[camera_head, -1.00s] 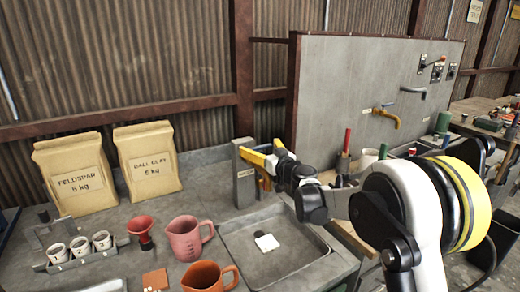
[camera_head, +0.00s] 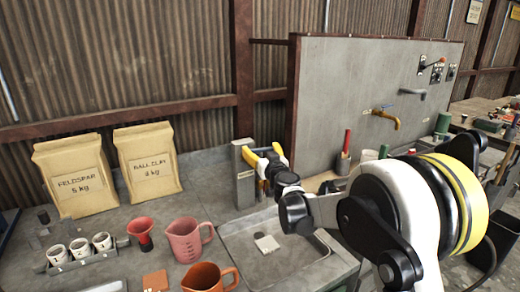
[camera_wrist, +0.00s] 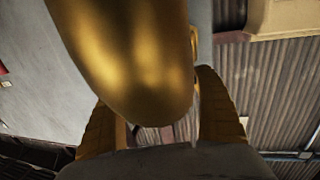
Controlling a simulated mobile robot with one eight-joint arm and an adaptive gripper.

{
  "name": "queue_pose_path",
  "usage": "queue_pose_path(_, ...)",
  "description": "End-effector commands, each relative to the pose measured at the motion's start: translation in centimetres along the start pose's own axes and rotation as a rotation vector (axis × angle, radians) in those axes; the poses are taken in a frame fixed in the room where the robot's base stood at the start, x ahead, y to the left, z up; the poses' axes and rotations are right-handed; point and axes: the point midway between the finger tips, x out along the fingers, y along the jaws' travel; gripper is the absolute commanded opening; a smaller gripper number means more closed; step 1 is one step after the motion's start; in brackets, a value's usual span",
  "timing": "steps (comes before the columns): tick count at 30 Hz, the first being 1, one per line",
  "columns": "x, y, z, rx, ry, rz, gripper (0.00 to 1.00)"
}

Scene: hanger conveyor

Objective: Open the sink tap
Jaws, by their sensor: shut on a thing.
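The sink tap stands at the back edge of the grey sink (camera_head: 315,262), beside a grey upright post (camera_head: 243,178). In the wrist view a large rounded brass part of the tap (camera_wrist: 125,60) fills the upper middle, very close to the camera. My gripper (camera_head: 262,168) is at the tap, right of the post, with its yellow fingers shut on it. In the wrist view the fingers of my gripper (camera_wrist: 160,115) show on both sides below the brass part. That part hides the contact, so I cannot tell exactly which part is held. A small pale piece (camera_head: 267,244) lies in the sink.
A pink jug (camera_head: 184,240), an orange jug (camera_head: 204,278) and a red funnel (camera_head: 140,230) stand left of the sink. Two paper sacks (camera_head: 75,176) stand behind them. Another brass tap (camera_head: 390,118) is on the grey panel (camera_head: 345,90) at the back right.

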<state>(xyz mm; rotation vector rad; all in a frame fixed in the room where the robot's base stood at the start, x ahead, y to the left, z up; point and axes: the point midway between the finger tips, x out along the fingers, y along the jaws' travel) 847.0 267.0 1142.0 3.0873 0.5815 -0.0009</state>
Motion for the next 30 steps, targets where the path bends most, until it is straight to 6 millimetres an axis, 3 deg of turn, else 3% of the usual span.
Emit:
queue_pose_path(18, -1.8, -0.9, 0.0, 0.001, 0.0, 0.555, 0.39)
queue_pose_path(30, -2.4, -1.1, 0.1, 0.001, 0.0, 0.776, 0.39)
